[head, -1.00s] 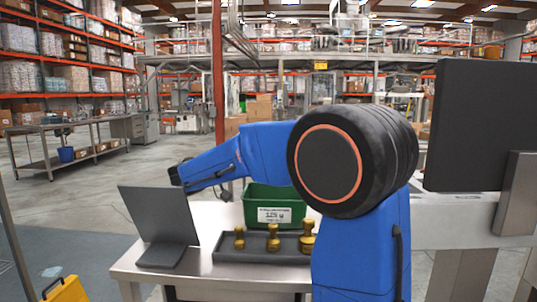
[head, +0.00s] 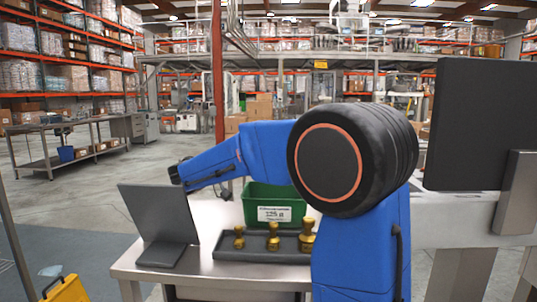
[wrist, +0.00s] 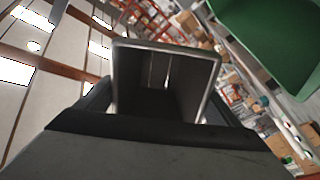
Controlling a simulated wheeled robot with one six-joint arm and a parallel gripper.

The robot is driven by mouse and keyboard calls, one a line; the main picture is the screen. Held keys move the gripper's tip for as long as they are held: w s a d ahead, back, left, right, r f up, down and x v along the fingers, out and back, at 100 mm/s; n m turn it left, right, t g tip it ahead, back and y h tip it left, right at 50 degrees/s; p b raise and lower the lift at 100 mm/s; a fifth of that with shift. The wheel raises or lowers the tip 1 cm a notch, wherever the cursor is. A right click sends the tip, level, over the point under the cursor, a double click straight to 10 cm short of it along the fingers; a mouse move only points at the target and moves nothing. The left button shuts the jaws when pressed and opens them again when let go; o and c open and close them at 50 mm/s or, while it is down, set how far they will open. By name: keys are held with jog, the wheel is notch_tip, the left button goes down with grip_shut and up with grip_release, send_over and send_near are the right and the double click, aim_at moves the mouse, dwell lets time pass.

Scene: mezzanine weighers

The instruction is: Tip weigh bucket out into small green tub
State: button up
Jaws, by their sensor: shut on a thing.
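The small green tub (head: 273,206) stands upright on the steel bench, with a white label on its front. Its green wall also fills the upper right of the wrist view (wrist: 275,40). In the wrist view the weigh bucket (wrist: 165,52), a dark box with a pale metal rim, is held by my gripper (wrist: 160,112). My gripper is shut on it. The bucket is apart from the tub in that picture, and the view is strongly tilted. What is in the bucket cannot be made out. In the head view the gripper and bucket cannot be made out.
A dark tray (head: 262,255) with three brass weights (head: 273,238) lies in front of the tub. A grey tilted panel (head: 160,215) stands at the bench's left. A large dark screen (head: 486,124) is at the right. A yellow object (head: 68,290) stands at the lower left.

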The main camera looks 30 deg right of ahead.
dwell(0.4)
jog(key=shift+d+r+y, duration=0.1)
jog(key=shift+r+y, duration=0.05)
jog(key=shift+y, duration=0.15)
jog(key=shift+r+y, duration=0.2)
jog(key=shift+y, duration=0.7)
jog(key=y, duration=0.3)
jog(key=shift+r, duration=0.4)
jog(key=y, duration=0.3)
jog(key=shift+d+r+y, duration=0.2)
jog(key=shift+r+y, duration=0.15)
jog(key=shift+y, duration=0.05)
jog(key=y, duration=0.4)
jog(key=shift+d+r+t+y, duration=0.35)
jog(key=shift+d+t+y, duration=0.05)
jog(key=y, duration=0.2)
jog(key=d+y, duration=0.1)
jog(key=y, duration=0.1)
jog(key=shift+r+y, duration=0.1)
jog(key=shift+y, duration=0.3)
jog(key=shift+s+y, duration=0.1)
jog(key=shift+y, duration=0.4)
